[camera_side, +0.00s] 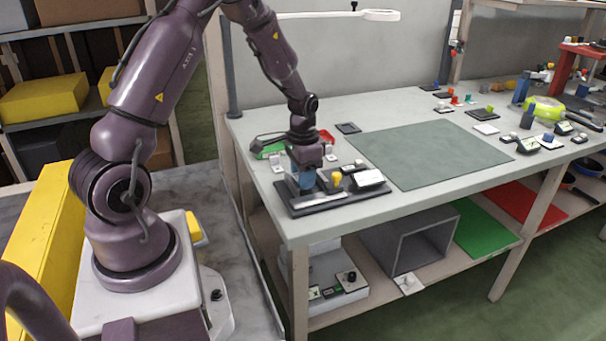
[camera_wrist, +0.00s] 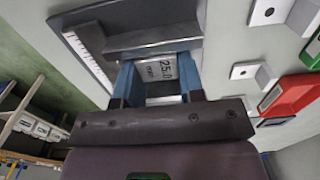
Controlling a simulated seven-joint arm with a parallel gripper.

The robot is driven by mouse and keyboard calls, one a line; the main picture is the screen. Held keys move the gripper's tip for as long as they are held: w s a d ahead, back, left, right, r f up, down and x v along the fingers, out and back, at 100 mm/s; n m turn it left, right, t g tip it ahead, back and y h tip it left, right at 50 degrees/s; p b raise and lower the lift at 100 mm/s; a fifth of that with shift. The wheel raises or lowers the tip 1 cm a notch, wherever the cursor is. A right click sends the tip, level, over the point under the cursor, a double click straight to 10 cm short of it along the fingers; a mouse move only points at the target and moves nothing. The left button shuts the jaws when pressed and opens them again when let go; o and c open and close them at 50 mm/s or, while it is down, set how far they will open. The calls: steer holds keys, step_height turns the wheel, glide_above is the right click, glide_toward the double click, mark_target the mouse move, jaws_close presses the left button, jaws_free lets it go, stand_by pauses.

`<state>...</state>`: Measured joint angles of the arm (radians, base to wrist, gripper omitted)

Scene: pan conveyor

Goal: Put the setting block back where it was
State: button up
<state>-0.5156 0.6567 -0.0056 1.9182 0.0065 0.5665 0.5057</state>
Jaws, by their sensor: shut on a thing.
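The setting block (camera_wrist: 158,70) is a light grey block marked "25.0 mm" in the wrist view. My gripper (camera_wrist: 157,85) has its two blue fingers shut on it, one on each side. In the side view my gripper (camera_side: 305,182) points down over the left part of a dark grey fixture (camera_side: 345,203) at the table's near left corner. The fixture also shows in the wrist view (camera_wrist: 155,17), with a white ruled scale along one edge. The block is hidden in the side view. I cannot tell whether it touches the fixture.
A yellow knob (camera_side: 336,179) and a white display box (camera_side: 369,178) stand right beside my gripper. Red and green bins (camera_side: 271,150) and small white blocks lie behind it. A grey-green mat (camera_side: 430,155) to the right is clear.

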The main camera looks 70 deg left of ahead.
steer(key=shift+f, duration=0.2)
steer(key=o, duration=1.1)
steer(key=shift+c, duration=0.2)
steer(key=shift+r, duration=0.1)
